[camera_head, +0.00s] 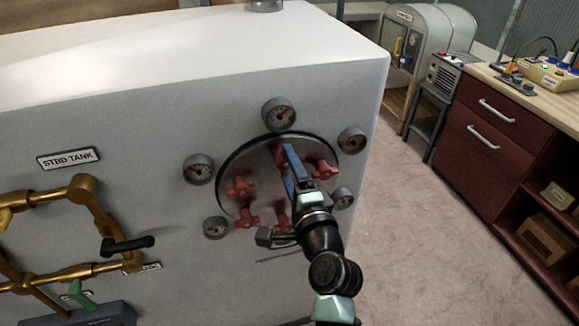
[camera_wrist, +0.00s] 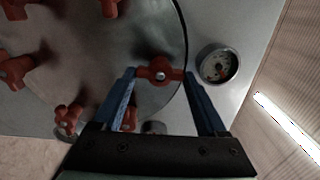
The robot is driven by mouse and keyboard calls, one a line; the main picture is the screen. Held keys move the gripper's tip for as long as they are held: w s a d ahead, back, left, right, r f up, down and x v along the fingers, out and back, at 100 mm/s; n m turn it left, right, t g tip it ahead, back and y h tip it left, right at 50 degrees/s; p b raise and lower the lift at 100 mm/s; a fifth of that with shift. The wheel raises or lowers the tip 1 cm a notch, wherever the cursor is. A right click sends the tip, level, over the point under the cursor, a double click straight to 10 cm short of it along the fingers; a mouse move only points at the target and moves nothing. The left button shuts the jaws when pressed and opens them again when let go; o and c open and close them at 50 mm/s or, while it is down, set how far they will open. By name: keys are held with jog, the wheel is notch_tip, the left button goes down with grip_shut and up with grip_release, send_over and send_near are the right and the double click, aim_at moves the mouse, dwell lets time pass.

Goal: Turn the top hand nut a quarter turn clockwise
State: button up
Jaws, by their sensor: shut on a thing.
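The top hand nut (camera_head: 280,158) is red, near the top edge of a round grey cover plate (camera_head: 262,165) on the tank's face. In the wrist view the same nut (camera_wrist: 160,72) sits between the two blue fingertips of my gripper (camera_wrist: 160,76), its lobes stretching from finger to finger and a pale stud end at its middle. In the head view my gripper (camera_head: 287,152) reaches the nut from the lower right and hides part of it. The gripper is shut on the nut.
Several other red hand nuts (camera_head: 240,187) ring the plate. Round gauges (camera_head: 278,114) surround it; one gauge (camera_wrist: 218,65) is close to the nut and right finger. Brass pipes with a black lever (camera_head: 128,244) are at left. A red-brown cabinet (camera_head: 492,130) stands right, beyond open floor.

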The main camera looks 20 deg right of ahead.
dwell(0.3)
jog(key=o, duration=1.3)
jog(key=s+b, duration=0.2)
jog(key=s, duration=1.1)
